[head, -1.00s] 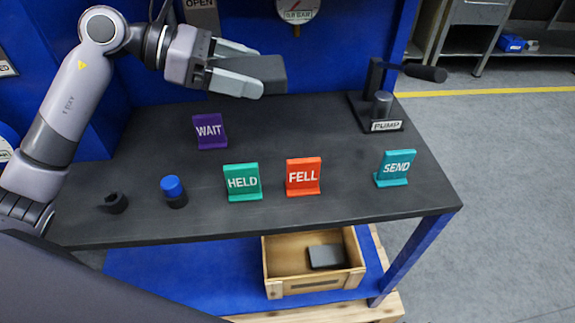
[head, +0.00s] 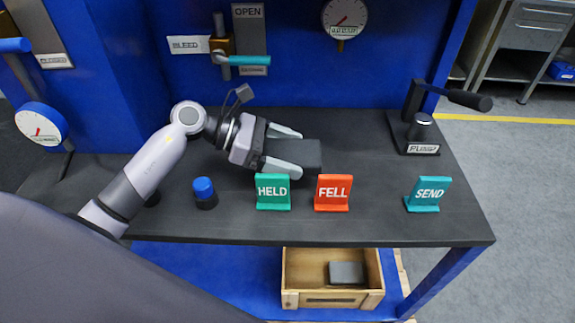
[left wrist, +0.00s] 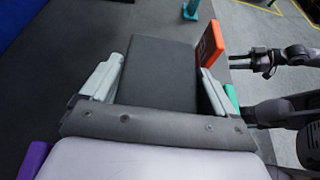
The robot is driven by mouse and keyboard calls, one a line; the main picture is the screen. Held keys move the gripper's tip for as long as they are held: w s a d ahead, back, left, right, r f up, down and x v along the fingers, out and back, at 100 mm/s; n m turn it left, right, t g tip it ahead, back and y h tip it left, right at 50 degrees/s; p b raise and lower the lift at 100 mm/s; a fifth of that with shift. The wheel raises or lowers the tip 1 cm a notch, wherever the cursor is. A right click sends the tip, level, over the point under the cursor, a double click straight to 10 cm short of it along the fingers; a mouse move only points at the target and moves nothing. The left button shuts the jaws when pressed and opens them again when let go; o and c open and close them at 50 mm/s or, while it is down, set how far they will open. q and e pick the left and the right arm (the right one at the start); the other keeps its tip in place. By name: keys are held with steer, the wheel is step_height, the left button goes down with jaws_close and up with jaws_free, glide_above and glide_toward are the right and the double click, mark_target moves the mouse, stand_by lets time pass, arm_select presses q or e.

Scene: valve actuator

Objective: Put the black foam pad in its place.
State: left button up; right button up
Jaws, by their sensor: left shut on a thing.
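The black foam pad (head: 306,154) is a flat dark block. My left gripper (head: 294,150) is shut on it, with one finger along each side. The pad is low over the tabletop behind the HELD and FELL signs; I cannot tell whether it touches the table. In the left wrist view the pad (left wrist: 160,75) lies between the two pale fingers (left wrist: 157,84). My right gripper (left wrist: 250,59) shows at the right of the left wrist view, its fingers apart and empty. It is not in the head view.
The HELD sign (head: 272,191) and FELL sign (head: 332,192) stand close in front. The SEND sign (head: 428,194) and pump (head: 421,135) are at the right. A blue-capped knob (head: 204,190) stands left. A wooden crate (head: 330,299) below holds a dark block (head: 346,272).

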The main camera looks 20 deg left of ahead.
arm_select(q)
steer(key=shift+f, duration=2.1)
steer(key=shift+f, duration=0.15)
steer(key=o, duration=0.8)
